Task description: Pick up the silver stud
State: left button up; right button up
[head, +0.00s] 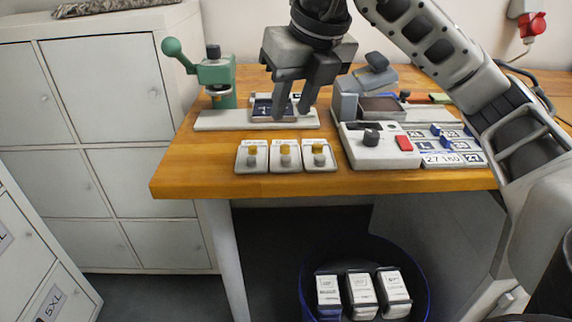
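Three small light trays stand side by side near the front edge of the wooden table: a left tray (241,166), a middle tray (274,167) and a right tray (309,167). Each shows a gold-coloured piece and a silver-grey stud-like piece: left (252,162), middle (286,160), right (319,160). Which one is the silver stud meant I cannot tell. My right gripper (291,113) points down behind the trays, its fingers apart with nothing visible between them. It appears clear of the trays. My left gripper is out of view.
A green hand press (217,76) stands left on a pale base (215,121). A grey device (383,152) with a knob and red button stands right, beside number tags (442,158). A blue bin (425,292) with several packs stands below. The table's front left is clear.

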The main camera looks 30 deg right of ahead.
jog(key=d+h, duration=0.1)
jog(key=d, duration=0.1)
jog(key=b, duration=0.2)
send_near(286, 157)
jog(key=shift+w+d+f+m, duration=0.1)
jog(key=shift+f+m, duration=0.1)
jog(key=shift+f, duration=0.35)
jog(key=shift+w+f+m, duration=0.15)
jog(key=shift+f+m, duration=0.05)
jog(key=shift+f, duration=0.35)
jog(key=shift+x, duration=2.95)
jog(key=shift+w+r, duration=0.1)
grip_shut()
